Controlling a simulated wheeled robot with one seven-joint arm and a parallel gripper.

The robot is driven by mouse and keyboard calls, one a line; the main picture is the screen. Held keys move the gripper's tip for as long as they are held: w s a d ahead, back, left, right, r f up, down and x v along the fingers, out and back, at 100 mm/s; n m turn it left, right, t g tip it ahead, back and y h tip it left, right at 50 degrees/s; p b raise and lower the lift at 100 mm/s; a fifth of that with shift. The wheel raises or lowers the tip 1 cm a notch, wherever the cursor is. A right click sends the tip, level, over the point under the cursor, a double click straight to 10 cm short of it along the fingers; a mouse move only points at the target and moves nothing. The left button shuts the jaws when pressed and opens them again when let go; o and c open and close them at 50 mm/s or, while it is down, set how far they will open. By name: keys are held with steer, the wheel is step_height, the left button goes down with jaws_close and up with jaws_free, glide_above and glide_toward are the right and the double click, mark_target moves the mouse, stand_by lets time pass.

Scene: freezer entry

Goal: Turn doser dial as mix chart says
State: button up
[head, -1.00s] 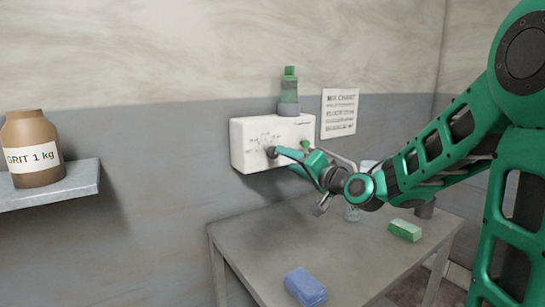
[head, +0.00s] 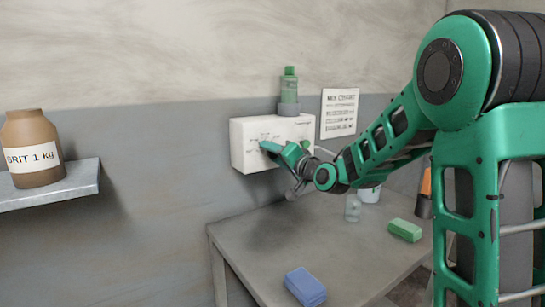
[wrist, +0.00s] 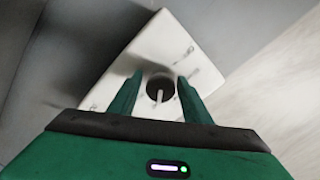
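The white doser box (head: 243,160) is fixed to the wall with a green bottle (head: 290,85) on top. Its round dark dial (wrist: 153,86), with a pale pointer line, shows in the wrist view. My gripper (wrist: 160,80) is open, with one finger on each side of the dial and a gap on both sides. In the head view my gripper (head: 266,148) is at the box's front and hides the dial. The mix chart (head: 339,113) hangs on the wall to the right of the box; its lines are too small to read.
A dark bottle with an orange top (head: 424,195) is behind my arm. A shelf (head: 60,187) at left holds a brown grit jar (head: 33,135).

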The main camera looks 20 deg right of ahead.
steer(key=c, duration=0.7)
steer(key=shift+n, duration=0.8)
steer(key=shift+f, duration=0.1)
steer(key=o, duration=1)
steer(key=v, duration=1)
steer(key=shift+s+d, duration=0.15)
steer(key=shift+s, duration=0.2)
